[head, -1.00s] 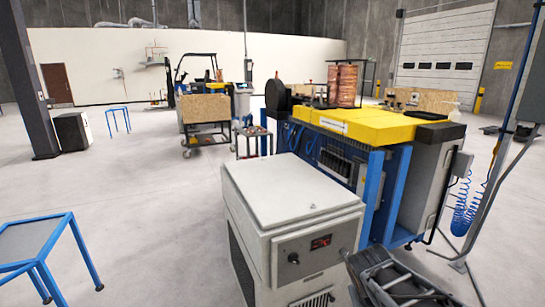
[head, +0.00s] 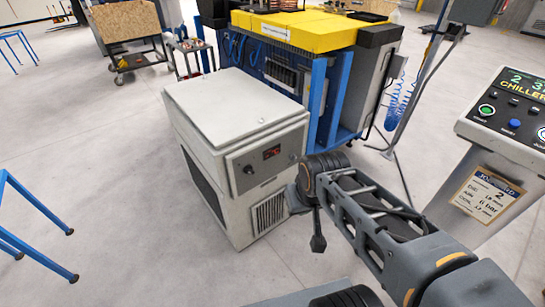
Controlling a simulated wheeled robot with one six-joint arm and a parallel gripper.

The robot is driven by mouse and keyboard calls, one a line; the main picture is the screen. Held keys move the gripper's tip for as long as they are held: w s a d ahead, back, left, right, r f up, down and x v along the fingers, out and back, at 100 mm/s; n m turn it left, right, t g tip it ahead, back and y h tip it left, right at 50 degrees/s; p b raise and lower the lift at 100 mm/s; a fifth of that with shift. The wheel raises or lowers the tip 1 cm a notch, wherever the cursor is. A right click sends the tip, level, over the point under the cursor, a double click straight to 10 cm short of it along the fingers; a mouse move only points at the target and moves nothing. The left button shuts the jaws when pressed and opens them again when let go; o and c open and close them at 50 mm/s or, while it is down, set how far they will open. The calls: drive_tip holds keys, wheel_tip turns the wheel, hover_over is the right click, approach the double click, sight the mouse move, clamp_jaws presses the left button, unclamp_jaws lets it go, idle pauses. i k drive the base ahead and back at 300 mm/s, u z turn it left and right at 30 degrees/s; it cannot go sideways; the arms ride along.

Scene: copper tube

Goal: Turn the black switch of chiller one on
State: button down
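A white cabinet (head: 225,105) stands in the middle of the head view, and no chiller number is readable on it. Its grey front panel (head: 262,180) carries a black rotary switch (head: 248,169) at the left and a lit red display (head: 271,153). The switch's exact setting is too small to read. My arm reaches in from the lower right. A dark part at its far end, seemingly my gripper (head: 318,238), hangs to the right of the cabinet, apart from the switch. Its fingers cannot be made out.
A control console (head: 510,110) labelled CHILLER, with green digits and several buttons, stands at the right above a job card (head: 488,194). A yellow-topped blue machine (head: 300,32) stands behind the cabinet. A blue-legged table (head: 30,245) is at the left. The floor left of the cabinet is clear.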

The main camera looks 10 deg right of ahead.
sight(248, 169)
drive_tip(key=k, duration=1.15)
drive_tip(key=u, duration=0.85)
drive_tip(key=i, duration=1.55)
drive_tip(key=z, duration=0.4)
